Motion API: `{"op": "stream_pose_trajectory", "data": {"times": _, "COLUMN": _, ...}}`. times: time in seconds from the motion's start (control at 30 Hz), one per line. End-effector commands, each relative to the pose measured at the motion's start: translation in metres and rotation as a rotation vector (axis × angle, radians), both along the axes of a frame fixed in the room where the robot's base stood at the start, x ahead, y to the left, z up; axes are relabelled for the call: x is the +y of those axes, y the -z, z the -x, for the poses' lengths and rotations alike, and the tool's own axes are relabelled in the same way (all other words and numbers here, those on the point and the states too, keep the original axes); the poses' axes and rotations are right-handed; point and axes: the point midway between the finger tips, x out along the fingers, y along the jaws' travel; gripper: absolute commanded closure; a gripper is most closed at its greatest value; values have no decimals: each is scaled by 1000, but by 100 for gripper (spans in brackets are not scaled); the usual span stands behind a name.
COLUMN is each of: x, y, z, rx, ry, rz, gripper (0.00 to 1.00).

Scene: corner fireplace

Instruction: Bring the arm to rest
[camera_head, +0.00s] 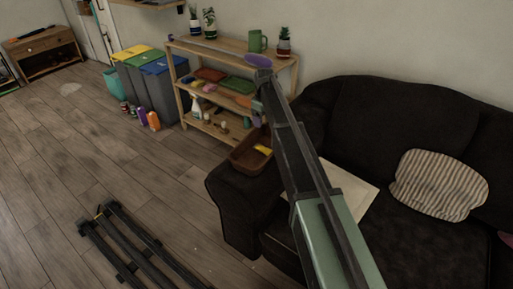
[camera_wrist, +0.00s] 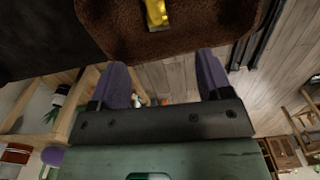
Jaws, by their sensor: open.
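My gripper (camera_wrist: 165,78) shows in the wrist view with its two purple fingers spread wide apart. Nothing is between the fingers. In the head view my arm reaches up and away over the sofa arm, and its links hide most of the gripper. A brown basket (camera_head: 243,157) with a yellow item (camera_head: 263,150) in it sits on the sofa arm, close to the gripper. In the wrist view the basket (camera_wrist: 195,38) and the yellow item (camera_wrist: 156,14) fill the top, just past the fingertips.
A dark sofa (camera_head: 385,118) with a striped cushion (camera_head: 437,185) is at right. A wooden shelf (camera_head: 222,50) holding pots, a green mug (camera_head: 258,41) and trays stands behind the arm. Several bins (camera_head: 158,88) and bottles stand left of it. The wooden floor (camera_head: 60,155) at left is mostly clear.

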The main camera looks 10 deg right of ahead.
Motion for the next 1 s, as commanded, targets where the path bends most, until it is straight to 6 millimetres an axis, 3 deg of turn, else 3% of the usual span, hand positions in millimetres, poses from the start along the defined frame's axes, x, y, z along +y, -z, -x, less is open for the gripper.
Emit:
{"op": "stream_pose_trajectory", "data": {"times": 0.37, "x": 0, "y": 1, "z": 0, "rx": 0, "ry": 11, "rz": 0, "gripper": 28}}
{"op": "stream_pose_trajectory", "data": {"times": 0.47, "x": 0, "y": 1, "z": 9, "rx": 0, "ry": 135, "rz": 0, "gripper": 28}}
{"op": "stream_pose_trajectory", "data": {"times": 0.57, "x": 0, "y": -8, "z": 89, "rx": 1, "ry": 343, "rz": 1, "gripper": 28}}
{"op": "stream_pose_trajectory", "data": {"times": 0.7, "x": 0, "y": -47, "z": 229, "rx": 1, "ry": 599, "rz": 1, "gripper": 28}}
{"op": "stream_pose_trajectory", "data": {"times": 0.8, "x": 0, "y": -74, "z": 317, "rx": 0, "ry": 718, "rz": 1, "gripper": 28}}
{"op": "stream_pose_trajectory", "data": {"times": 0.9, "x": 0, "y": -95, "z": 378, "rx": 0, "ry": 761, "rz": 1, "gripper": 28}}
{"op": "stream_pose_trajectory", "data": {"times": 1.0, "x": 0, "y": -112, "z": 406, "rx": 0, "ry": 758, "rz": 1, "gripper": 28}}
